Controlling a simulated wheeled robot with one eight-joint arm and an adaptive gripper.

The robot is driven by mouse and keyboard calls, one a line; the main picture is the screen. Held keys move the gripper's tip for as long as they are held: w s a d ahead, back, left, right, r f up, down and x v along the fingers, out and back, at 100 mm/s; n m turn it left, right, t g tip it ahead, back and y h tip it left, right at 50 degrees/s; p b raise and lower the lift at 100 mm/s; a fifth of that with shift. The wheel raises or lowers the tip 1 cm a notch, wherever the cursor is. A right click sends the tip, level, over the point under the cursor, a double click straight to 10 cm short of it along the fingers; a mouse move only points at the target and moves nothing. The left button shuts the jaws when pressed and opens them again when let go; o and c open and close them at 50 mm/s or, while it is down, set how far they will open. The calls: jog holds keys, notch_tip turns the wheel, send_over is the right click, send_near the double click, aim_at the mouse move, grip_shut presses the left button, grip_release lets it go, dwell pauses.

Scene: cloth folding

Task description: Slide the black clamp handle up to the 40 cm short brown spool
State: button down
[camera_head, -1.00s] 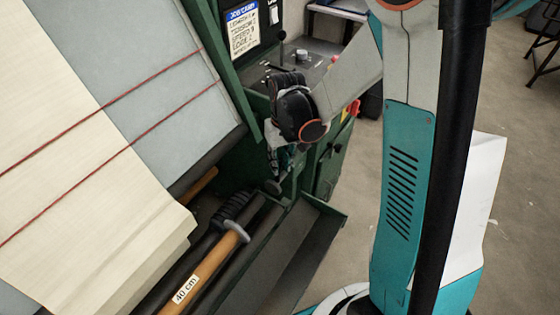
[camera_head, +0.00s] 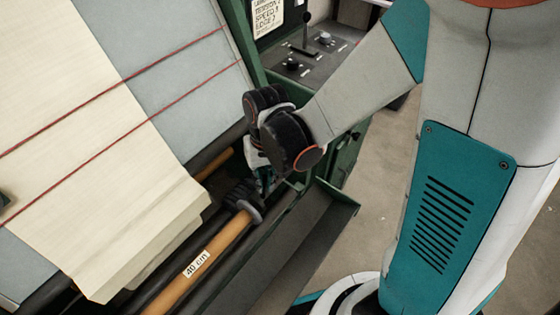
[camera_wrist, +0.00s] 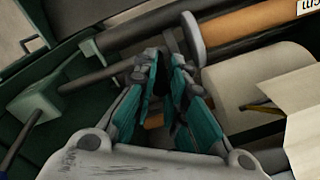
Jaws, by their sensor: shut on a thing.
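The brown spool (camera_head: 212,252) with the "40 cm" label lies slantwise in the machine's trough. A pale grey disc (camera_head: 252,207) stands at its upper end. In the wrist view the disc (camera_wrist: 193,38) is just beyond my fingertips, and the brown spool (camera_wrist: 250,22) runs off to the upper right. My gripper (camera_wrist: 165,70) is shut on the dark clamp handle (camera_wrist: 161,82), mostly hidden between the teal fingers. In the head view my gripper (camera_head: 264,180) is just above the disc. I cannot tell whether the clamp touches the spool.
A dark rod (camera_wrist: 112,70) runs from a green block (camera_wrist: 35,105) toward my fingers. Pale cloth (camera_head: 110,160) with red lines slopes down at the left. A green tray wall (camera_head: 335,192) and a control panel (camera_head: 318,52) stand at the right.

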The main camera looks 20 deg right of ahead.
jog(key=shift+s+a, duration=0.75)
jog(key=shift+a, duration=0.2)
jog(key=shift+s+a, duration=0.7)
jog(key=shift+a, duration=0.25)
jog(key=c, duration=1.6)
grip_release()
jog(key=shift+a, duration=0.1)
jog(key=shift+w, duration=0.1)
